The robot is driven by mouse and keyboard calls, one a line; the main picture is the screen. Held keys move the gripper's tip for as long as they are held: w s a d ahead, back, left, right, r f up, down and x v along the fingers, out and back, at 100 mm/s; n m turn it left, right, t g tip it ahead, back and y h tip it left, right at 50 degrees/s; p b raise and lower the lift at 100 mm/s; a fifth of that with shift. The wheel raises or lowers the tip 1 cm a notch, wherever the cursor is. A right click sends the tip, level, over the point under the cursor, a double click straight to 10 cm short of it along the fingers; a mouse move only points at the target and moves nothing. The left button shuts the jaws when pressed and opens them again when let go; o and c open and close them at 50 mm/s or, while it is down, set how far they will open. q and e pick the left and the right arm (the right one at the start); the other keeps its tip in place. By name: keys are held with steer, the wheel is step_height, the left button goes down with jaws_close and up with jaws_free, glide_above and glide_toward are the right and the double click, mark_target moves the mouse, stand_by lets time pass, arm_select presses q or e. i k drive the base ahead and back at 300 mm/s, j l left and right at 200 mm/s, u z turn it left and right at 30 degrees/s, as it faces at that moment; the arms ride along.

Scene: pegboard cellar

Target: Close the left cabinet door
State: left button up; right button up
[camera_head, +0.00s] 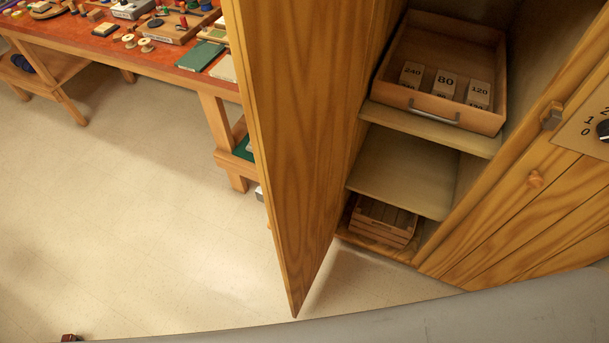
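The left cabinet door (303,130) is a tall wooden panel with strong grain. It stands wide open, swung out from the cabinet towards me, its lower free corner above the pale floor. The open cabinet compartment (400,175) shows to its right. Inside are a wooden drawer-like tray (478,115) with a metal handle and blocks marked 240, 80 and 120, an empty middle shelf, and a slatted crate (384,222) at the bottom. Neither of my grippers is in view.
A cluttered red-topped workbench (160,62) stands at the upper left. The floor (150,220) left of the door is clear. A small dark brown thing (71,338) shows at the bottom edge.

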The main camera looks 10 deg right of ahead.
mark_target(299, 63)
steer(key=j+z, duration=0.45)
steer(key=j, duration=1.4)
steer(key=i+z, duration=0.1)
steer(key=z, duration=1)
